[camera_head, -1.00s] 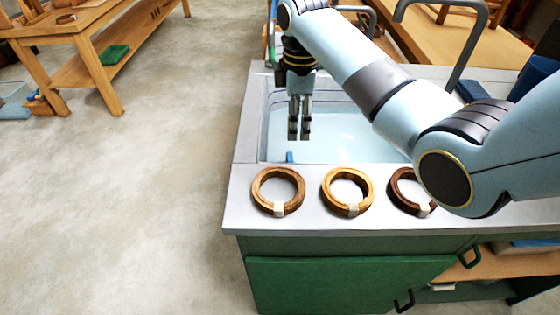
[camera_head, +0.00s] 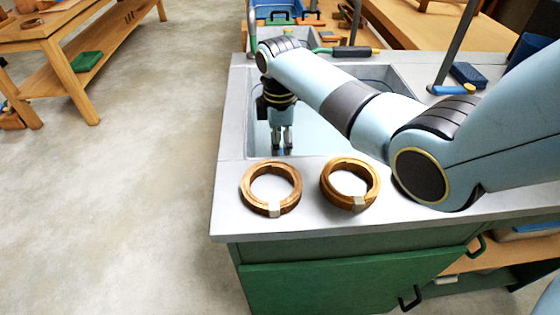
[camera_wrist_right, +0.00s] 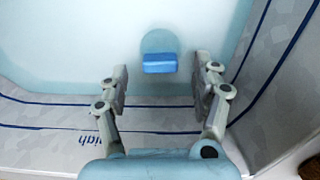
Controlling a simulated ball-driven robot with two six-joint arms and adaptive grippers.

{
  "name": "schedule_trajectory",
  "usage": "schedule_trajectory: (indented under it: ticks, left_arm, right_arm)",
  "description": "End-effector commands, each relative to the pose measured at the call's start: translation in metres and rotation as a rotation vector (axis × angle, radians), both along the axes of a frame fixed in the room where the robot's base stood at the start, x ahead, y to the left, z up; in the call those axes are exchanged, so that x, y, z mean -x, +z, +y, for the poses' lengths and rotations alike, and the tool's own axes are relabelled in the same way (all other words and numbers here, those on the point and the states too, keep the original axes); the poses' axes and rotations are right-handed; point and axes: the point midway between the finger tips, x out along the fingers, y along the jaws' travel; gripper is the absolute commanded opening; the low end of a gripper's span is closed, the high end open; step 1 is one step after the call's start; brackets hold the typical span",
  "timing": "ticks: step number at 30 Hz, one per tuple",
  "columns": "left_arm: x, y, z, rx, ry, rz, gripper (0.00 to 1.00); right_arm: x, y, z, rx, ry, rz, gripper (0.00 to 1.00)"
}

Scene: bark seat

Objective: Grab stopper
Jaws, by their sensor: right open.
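The stopper (camera_wrist_right: 160,62) shows in the right wrist view as a blue block-shaped grip on a round, pale disc. It lies under the clear water in the sink (camera_head: 238,110), near the middle of that view. My right gripper (camera_head: 281,146) hangs down into the sink with its fingers pointing down. In the right wrist view the open gripper (camera_wrist_right: 162,84) has one finger on each side of the stopper, with nothing between them. How far the fingertips are above the stopper is hard to tell. My left gripper is not in view.
Two wooden rings, a brown one (camera_head: 248,190) and a lighter one (camera_head: 328,190), lie on the counter in front of the sink. A wooden bench (camera_head: 98,70) stands at far left.

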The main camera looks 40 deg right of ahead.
Motion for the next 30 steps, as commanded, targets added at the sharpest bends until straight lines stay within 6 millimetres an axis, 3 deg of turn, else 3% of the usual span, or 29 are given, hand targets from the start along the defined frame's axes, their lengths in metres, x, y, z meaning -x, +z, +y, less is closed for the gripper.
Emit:
schedule_trajectory:
  ticks: [3,6,14,27,30]
  left_arm:
    - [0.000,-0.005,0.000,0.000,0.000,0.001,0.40]
    - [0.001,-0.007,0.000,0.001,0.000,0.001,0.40]
    - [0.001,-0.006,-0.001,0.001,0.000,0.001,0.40]
    - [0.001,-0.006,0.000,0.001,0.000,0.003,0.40]
    - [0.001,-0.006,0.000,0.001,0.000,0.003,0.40]
  right_arm:
    - [0.002,-0.020,-0.001,-0.001,0.000,0.003,0.65]
    - [0.001,-0.028,-0.001,0.000,0.001,0.001,0.65]
    - [0.001,-0.029,-0.001,0.000,0.001,0.000,0.64]
    - [0.001,-0.029,-0.001,0.000,0.000,0.000,0.07]
    - [0.001,-0.029,-0.001,0.000,0.000,0.000,0.03]
